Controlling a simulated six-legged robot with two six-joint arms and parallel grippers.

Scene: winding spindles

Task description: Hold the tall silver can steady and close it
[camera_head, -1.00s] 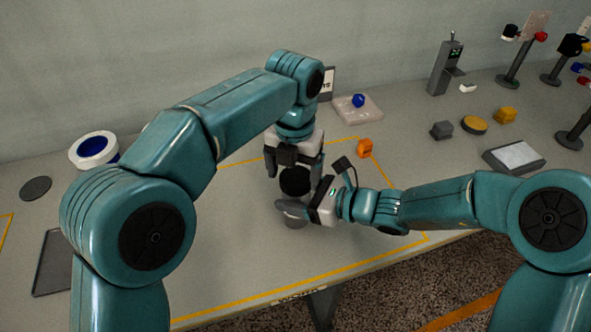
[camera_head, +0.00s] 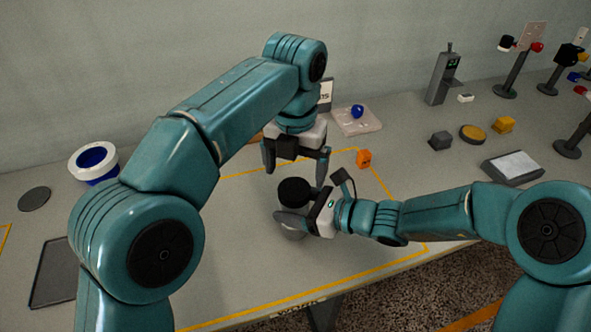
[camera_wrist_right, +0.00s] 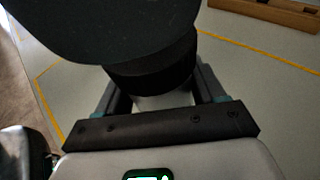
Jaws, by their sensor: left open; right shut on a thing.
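The tall silver can (camera_head: 293,234) stands upright inside the yellow-outlined area, mostly hidden by my right gripper. A black lid (camera_head: 294,191) sits on top of it. My right gripper (camera_head: 292,218) is shut around the can's body from the right. In the right wrist view the dark lid (camera_wrist_right: 150,75) covers the top of the can, and a pale strip of the can (camera_wrist_right: 163,101) shows between the fingers. My left gripper (camera_head: 296,170) is open and empty, pointing down just above the lid and apart from it.
A pale tray with a blue knob (camera_head: 357,121) is behind. A white ring with blue inside (camera_head: 93,162) and a dark tray (camera_head: 52,272) are at left. The table in front of the can is clear.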

